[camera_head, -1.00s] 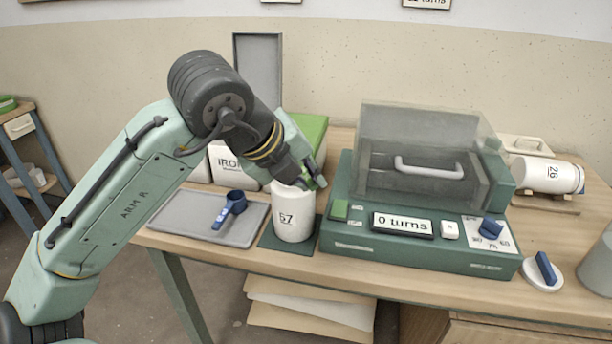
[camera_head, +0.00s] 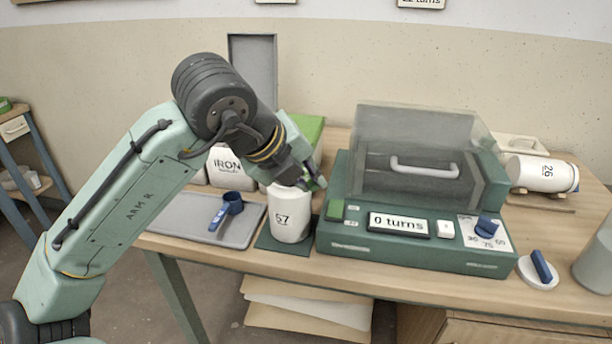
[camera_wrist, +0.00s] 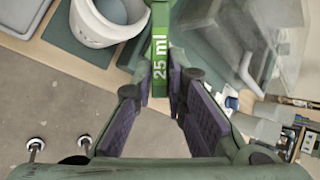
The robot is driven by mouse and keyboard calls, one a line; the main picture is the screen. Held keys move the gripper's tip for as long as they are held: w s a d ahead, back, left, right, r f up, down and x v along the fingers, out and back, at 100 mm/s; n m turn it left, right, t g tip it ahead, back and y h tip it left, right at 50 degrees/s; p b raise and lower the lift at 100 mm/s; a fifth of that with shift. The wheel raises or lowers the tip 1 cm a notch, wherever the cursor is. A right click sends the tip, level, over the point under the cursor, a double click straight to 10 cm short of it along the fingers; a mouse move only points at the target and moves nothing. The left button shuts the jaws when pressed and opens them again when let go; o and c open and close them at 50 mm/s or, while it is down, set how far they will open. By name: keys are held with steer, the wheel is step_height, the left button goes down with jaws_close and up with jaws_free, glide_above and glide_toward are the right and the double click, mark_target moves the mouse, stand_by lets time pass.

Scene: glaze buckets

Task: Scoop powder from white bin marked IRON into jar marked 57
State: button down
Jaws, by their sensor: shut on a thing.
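The white jar marked 57 (camera_head: 290,226) stands upright on a dark green mat at the table's front. Its open mouth shows in the wrist view, where the jar (camera_wrist: 88,27) is at the upper left. The white bin marked IRON (camera_head: 226,167) stands behind the grey tray, partly hidden by my arm. My gripper (camera_head: 314,184) is at the jar's rim height, by its upper right. In the wrist view my gripper (camera_wrist: 160,82) is shut on a green scoop handle marked 25 ml (camera_wrist: 160,48). The scoop's bowl is out of view, so its contents cannot be told.
A blue scoop (camera_head: 227,209) lies on the grey tray (camera_head: 180,214) left of the jar. A green machine (camera_head: 350,245) with a clear cover and a "0 turns" display stands close on the right. A jar marked 26 (camera_head: 540,173) lies on its side at the far right.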

steer(key=shift+a+f+h+b, duration=0.1)
steer(key=shift+h+b, duration=0.4)
steer(key=shift+b, duration=0.05)
steer(key=shift+n+t+h+b, duration=0.3)
steer(key=shift+h+b, duration=0.05)
steer(key=shift+h, duration=0.05)
steer(key=shift+a+r+t+h+b, duration=0.2)
steer(key=shift+r+t+h+b, duration=0.1)
steer(key=shift+h+b, duration=0.4)
steer(key=shift+a+f+n+h+b, duration=0.1)
steer(key=shift+f+n+h+b, duration=0.2)
steer(key=shift+b, duration=0.45)
steer(key=shift+s+a+r+n+t+h+b, duration=0.15)
steer(key=shift+t+h+b, duration=0.1)
steer(key=shift+h+b, duration=0.35)
steer(key=shift+w+a+f+n+t+h+b, duration=0.15)
steer(key=shift+t+h+b, duration=0.1)
steer(key=shift+h+b, duration=0.35)
steer(key=shift+s+r, duration=0.1)
steer(key=shift+r, duration=0.15)
